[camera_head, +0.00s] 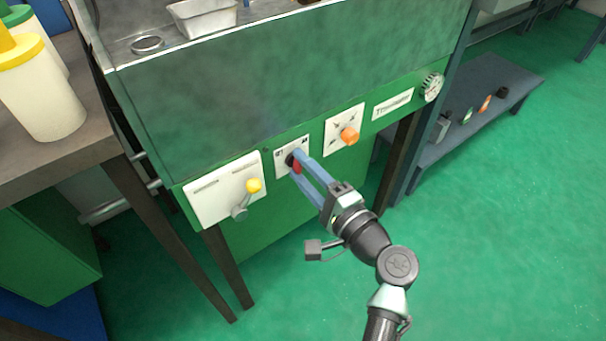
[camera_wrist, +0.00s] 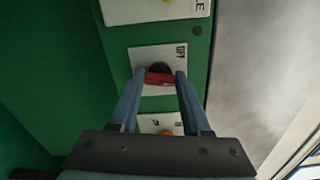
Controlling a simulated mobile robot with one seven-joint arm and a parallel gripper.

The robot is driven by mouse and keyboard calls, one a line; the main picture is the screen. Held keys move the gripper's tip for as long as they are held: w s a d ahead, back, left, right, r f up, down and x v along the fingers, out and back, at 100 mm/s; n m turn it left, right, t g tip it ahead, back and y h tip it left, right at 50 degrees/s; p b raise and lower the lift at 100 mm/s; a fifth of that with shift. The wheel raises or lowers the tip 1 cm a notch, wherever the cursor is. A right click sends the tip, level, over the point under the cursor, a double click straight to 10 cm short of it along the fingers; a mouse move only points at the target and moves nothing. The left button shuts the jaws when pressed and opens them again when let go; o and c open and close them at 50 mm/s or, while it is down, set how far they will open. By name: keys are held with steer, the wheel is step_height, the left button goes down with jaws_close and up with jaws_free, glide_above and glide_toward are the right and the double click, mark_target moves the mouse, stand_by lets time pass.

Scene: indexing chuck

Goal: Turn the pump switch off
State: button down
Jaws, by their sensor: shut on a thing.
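The pump switch is a red knob on a dark round base, set on a white plate (camera_head: 281,166) on the green front panel. In the wrist view the red knob (camera_wrist: 159,78) sits between the two blue fingers, and the word OFF is readable on its plate (camera_wrist: 146,53). My gripper (camera_head: 296,162) is shut on the red knob, one finger on each side. The fingers partly hide the knob and plate in the head view. The knob's exact setting is hard to tell.
A bench with yellow-lidded container (camera_head: 42,95) stands at the left.

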steer(key=n+b, duration=0.3)
steer(key=n, duration=0.1)
steer(key=shift+f+b, duration=0.35)
steer(key=shift+r+n+b, duration=0.1)
steer(key=shift+n+b, duration=1.2)
steer(key=shift+n, duration=0.6)
steer(key=shift+c, duration=1.8)
jaws_free()
steer(key=shift+r, duration=0.1)
steer(key=p+v, duration=0.3)
steer(key=v, duration=1)
